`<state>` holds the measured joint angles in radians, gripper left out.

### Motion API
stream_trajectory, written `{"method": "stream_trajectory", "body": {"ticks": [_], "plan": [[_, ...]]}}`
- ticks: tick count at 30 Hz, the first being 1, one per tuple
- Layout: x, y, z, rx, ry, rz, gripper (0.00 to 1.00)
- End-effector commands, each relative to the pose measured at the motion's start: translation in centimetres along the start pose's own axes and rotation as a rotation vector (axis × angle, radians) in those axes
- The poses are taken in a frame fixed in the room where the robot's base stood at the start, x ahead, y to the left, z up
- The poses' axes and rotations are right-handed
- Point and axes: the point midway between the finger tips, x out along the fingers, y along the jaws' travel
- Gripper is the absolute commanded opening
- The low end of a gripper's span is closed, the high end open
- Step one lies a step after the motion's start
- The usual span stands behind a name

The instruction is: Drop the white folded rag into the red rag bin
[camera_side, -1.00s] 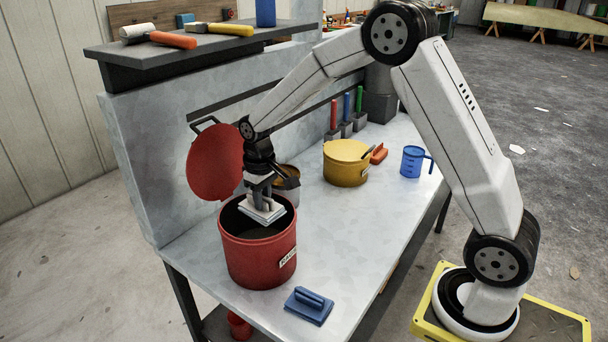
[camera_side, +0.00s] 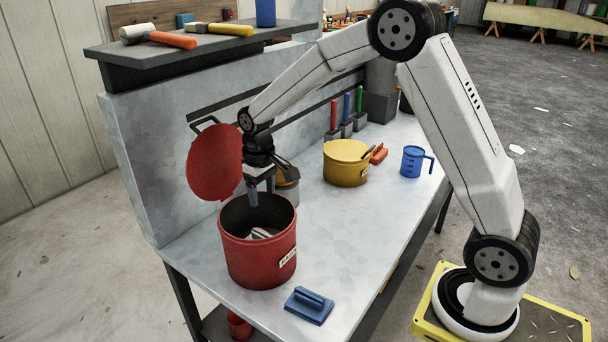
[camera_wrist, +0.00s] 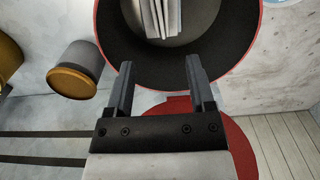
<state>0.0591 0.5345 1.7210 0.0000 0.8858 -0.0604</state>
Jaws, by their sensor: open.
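The red rag bin (camera_side: 258,262) stands on the bench with its round red lid (camera_side: 214,162) swung open behind it. The white folded rag (camera_side: 262,233) lies inside the bin, partly hidden by the bin's wall. The rag also shows in the wrist view (camera_wrist: 162,16), down in the dark bin, cut off by the top edge. My gripper (camera_side: 261,200) is over the bin's back rim, open and empty. In the wrist view its two fingers (camera_wrist: 158,75) are spread apart, clear of the rag.
A yellow pot (camera_side: 346,170) and a blue measuring cup (camera_side: 413,162) stand to the right on the bench. A grey can (camera_side: 287,197) is close behind the bin. A blue hand float (camera_side: 309,305) lies in front. A shelf (camera_side: 200,45) with tools is above left.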

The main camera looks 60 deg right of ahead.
Motion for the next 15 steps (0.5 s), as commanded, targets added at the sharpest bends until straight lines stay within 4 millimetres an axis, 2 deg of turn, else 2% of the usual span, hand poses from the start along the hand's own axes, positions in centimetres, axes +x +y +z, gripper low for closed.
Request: {"method": "stream_trajectory", "body": {"ticks": [9,15], "plan": [[-4.2,0.0,-0.1,0.0,0.003,0.0,0.7],[-5.7,0.0,0.0,0.0,0.001,0.0,0.7]]}}
